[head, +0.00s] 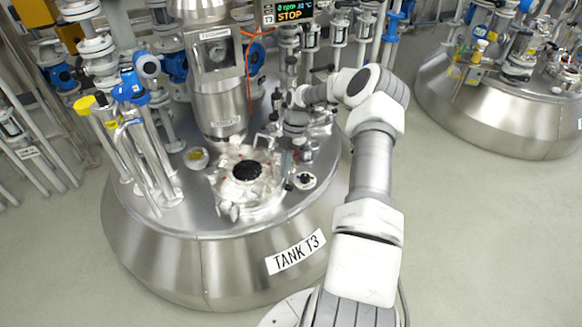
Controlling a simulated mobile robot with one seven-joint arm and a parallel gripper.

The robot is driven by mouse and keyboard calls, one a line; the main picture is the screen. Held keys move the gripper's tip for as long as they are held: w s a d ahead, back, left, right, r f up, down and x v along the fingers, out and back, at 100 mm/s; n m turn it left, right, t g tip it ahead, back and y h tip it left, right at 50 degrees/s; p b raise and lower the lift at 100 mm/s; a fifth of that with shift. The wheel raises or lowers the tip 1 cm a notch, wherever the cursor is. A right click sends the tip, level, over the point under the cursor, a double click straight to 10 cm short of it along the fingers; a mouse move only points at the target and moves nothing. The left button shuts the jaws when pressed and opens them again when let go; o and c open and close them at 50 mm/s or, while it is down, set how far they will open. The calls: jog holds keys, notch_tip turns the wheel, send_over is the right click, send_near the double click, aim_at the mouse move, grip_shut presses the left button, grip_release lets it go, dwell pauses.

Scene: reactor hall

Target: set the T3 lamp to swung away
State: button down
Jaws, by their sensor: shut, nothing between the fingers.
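Tank T3 (225,262) is the large steel vessel in the middle, labelled "TANK T3". An open round port (247,171) with a dark inside and a bright ring of clamps is on its top. My arm reaches in from the lower right, over the tank's right edge. My gripper (273,130) is small in this view, just behind and right of the port, among small fittings. It looks shut and empty. I cannot pick out the T3 lamp for certain among these fittings, nor tell whether my gripper touches one.
A steel motor column (219,95) rises behind the port. An orange cable (248,70) hangs beside the column. Pipes with blue valves (130,86) crowd the left. A second tank (490,110) stands at right; the floor between is clear.

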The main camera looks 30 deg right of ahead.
jog(key=a+p+v, duration=0.1)
jog(key=p+v, duration=0.1)
jog(key=v, duration=0.7)
jog(key=shift+w+r, duration=0.2)
jog(key=shift+r, duration=0.35)
jog(key=shift+r, duration=0.1)
jog(key=s+a+r+m+t+h, duration=0.15)
jog(key=s+a+r+m, duration=0.3)
jog(key=a+r, duration=0.55)
jog(key=s+a+r+m+t+h, duration=0.1)
jog(key=s+a+r+m+h, duration=0.3)
jog(key=r, duration=0.9)
jog(key=s+a+r+m+t+y, duration=0.1)
jog(key=s+a+r+m+t, duration=0.15)
jog(key=s+m, duration=0.35)
jog(key=s+a+r+m+t, duration=0.1)
jog(key=s+a+m, duration=0.2)
jog(key=s, duration=0.5)
jog(key=s+a+r+m+t+y, duration=0.1)
jog(key=s+a+r+m, duration=0.15)
jog(key=s+m, duration=0.35)
notch_tip(320, 180, up, 14)
jog(key=s+p, duration=0.1)
jog(key=p, duration=1.4)
jog(key=shift+s+a+n, duration=0.15)
jog(key=shift+a+n, duration=0.2)
jog(key=shift+a, duration=0.15)
